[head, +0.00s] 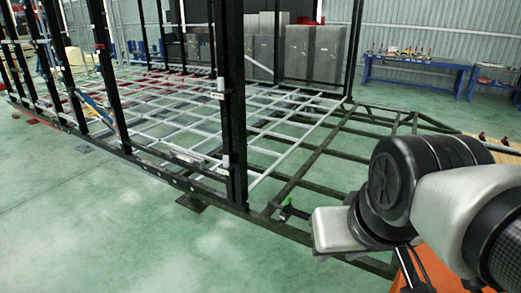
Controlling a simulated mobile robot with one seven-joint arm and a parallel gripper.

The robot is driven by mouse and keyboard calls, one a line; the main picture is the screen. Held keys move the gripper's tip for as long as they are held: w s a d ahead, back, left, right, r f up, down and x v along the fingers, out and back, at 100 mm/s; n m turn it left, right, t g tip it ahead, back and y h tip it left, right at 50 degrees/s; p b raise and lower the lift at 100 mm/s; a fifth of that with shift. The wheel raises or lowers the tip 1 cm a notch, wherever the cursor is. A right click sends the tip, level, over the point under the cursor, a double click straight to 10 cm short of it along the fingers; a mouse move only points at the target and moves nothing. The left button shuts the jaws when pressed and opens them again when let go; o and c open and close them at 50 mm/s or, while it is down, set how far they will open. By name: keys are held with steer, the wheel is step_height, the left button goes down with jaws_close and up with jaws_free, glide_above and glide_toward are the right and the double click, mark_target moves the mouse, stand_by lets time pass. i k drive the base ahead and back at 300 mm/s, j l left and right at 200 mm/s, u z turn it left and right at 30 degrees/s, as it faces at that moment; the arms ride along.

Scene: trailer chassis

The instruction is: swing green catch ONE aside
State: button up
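A small green piece, which looks like the green catch (288,202), shows at the near corner of the trailer chassis, just right of the foot of the tall black post. It is tiny here, and I cannot read any mark or tell how far it is turned. My gripper (286,212) reaches in from the right, its dark end beside and just below the green piece. I cannot tell whether they touch. The fingers are too small and dark to show whether they are open or shut.
The tall black post (232,110) stands close left of my gripper. The dark chassis frame (150,172) with its pale grid (190,120) fills the middle. The green floor (110,230) in front is clear. Blue workbenches (415,66) stand at the back right.

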mark_target(289, 197)
steer(key=i+j+u, duration=0.2)
steer(key=j, duration=0.15)
steer(key=j+u, duration=0.15)
steer(key=j, duration=0.15)
steer(key=i+j+u, duration=0.2)
steer(key=i+j+z, duration=0.1)
steer(key=i+z, duration=0.25)
steer(key=i+j+z, duration=0.15)
steer(key=i+z, duration=0.2)
steer(key=i+j+z, duration=0.35)
steer(key=i+l+z, duration=0.15)
steer(key=i+z, duration=0.15)
steer(key=i, duration=0.5)
steer(key=i+z, duration=0.35)
steer(key=i, duration=0.4)
steer(key=j, duration=0.1)
